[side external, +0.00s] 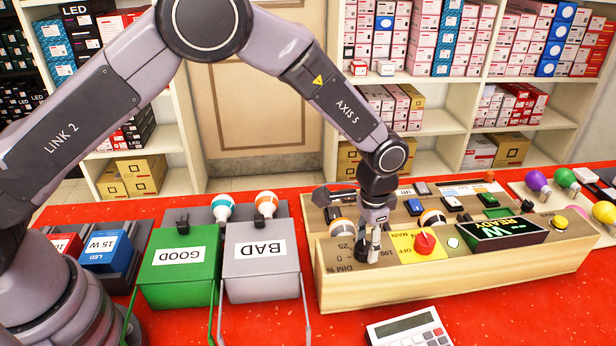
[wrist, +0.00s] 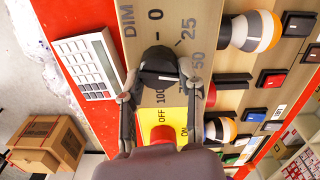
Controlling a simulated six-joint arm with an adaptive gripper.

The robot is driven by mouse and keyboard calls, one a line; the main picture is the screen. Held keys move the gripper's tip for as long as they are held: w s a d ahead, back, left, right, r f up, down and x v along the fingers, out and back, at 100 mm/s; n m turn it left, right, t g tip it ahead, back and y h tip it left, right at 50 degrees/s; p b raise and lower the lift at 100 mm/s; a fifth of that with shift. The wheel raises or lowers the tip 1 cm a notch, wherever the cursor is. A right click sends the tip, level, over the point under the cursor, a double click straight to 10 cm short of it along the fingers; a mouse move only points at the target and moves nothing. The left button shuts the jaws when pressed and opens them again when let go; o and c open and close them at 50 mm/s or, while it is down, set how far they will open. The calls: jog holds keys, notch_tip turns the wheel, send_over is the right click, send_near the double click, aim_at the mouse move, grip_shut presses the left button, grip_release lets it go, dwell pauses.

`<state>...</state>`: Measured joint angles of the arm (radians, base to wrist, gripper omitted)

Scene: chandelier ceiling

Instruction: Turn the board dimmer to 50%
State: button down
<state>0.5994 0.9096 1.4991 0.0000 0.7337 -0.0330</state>
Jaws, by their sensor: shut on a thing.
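The wooden test board (side external: 440,291) stands on the red table. Its black dimmer knob (wrist: 158,68) is at the board's left end, with a printed scale marked 0, 25, 50 and 100 around it. My gripper (side external: 368,243) reaches down over the knob from above. In the wrist view its two fingers stand on opposite sides of the knob and are shut on it. I cannot tell exactly which mark the knob points to. In the side view the fingers partly hide the knob and its scale.
A yellow plate with a red main switch (side external: 425,243) sits just right of the knob. A display (side external: 503,232) reads READY. Bulbs stand in sockets behind. Green GOOD (side external: 180,282) and grey BAD (side external: 262,281) bins are left; a calculator (side external: 408,328) lies in front.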

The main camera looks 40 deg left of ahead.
aim_at(366, 244)
jog(key=shift+n, duration=0.8)
jog(key=c, duration=0.7)
grip_release()
notch_tip(366, 244, up, 12)
